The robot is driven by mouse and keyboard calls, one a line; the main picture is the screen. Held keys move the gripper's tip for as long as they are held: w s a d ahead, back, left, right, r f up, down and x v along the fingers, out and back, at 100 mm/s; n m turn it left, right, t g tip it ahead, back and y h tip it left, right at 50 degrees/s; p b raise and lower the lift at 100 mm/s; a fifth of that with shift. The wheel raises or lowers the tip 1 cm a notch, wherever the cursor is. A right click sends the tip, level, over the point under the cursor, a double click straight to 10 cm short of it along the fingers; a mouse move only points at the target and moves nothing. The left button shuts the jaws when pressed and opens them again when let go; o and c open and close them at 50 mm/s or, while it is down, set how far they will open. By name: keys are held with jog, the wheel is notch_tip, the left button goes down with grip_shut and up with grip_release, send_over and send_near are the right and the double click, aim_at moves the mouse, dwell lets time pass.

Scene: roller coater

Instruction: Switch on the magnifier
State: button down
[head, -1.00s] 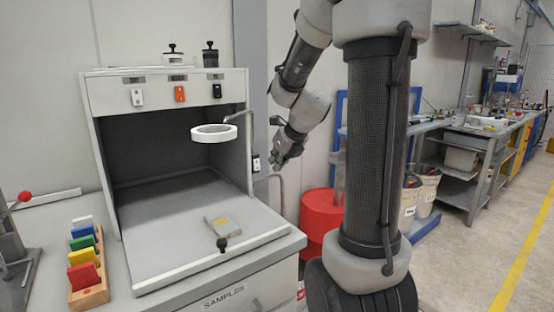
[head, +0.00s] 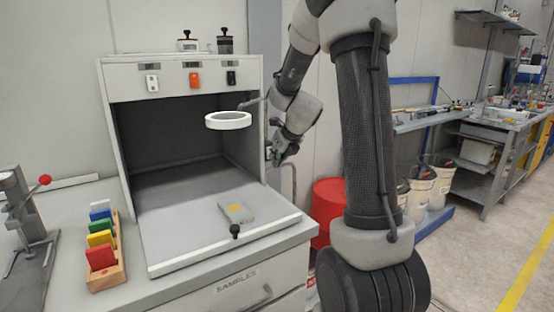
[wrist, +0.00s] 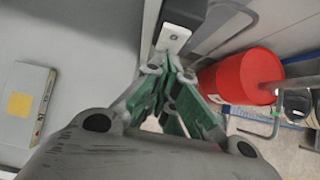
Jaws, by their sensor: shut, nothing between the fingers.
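The magnifier is a white ring lens (head: 228,125) on a thin bent arm, in front of the open grey booth (head: 130,225) at its right side. My gripper (head: 270,154) is beside the booth's right wall, below the magnifier's arm mount. In the wrist view my gripper (wrist: 167,66) is shut and empty, its fingertips just below a small white switch (wrist: 173,37) on a dark housing. I cannot tell whether the tips touch it. In the head view my gripper largely hides this spot.
The booth's top panel carries white (head: 152,82), orange (head: 194,79) and black (head: 231,77) switches. A small box (head: 236,213) lies on the booth floor. A rack of coloured plates (head: 120,270) stands left.

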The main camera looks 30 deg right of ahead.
jog(key=shift+w+f, duration=0.15)
jog(key=shift+w, duration=0.15)
jog(key=shift+r, duration=0.85)
jog(key=shift+s, duration=0.1)
